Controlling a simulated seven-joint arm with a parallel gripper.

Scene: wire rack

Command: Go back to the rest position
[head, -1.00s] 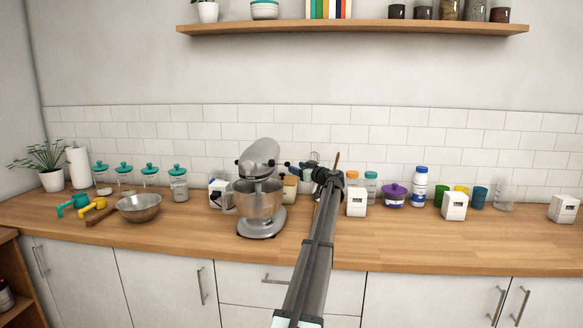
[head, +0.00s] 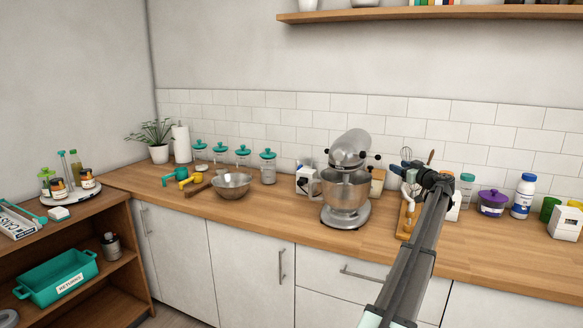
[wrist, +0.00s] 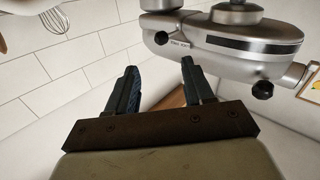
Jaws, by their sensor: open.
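My gripper (wrist: 158,88) is open in the wrist view, with nothing between its two dark fingers. In the head view my arm reaches up from the lower right over the counter, and its end hides part of what stands behind it. The silver stand mixer (head: 347,180) stands on the counter just left of my arm's end. Its head also shows close by, tilted, at the top right of the wrist view (wrist: 225,40).
The wooden counter (head: 290,212) holds a metal bowl (head: 231,186), teal-lidded jars (head: 268,168), a purple-lidded pot (head: 492,203) and a white bottle (head: 523,196). A shelf unit at left holds a teal bin (head: 58,278). A wall shelf (head: 430,14) is above.

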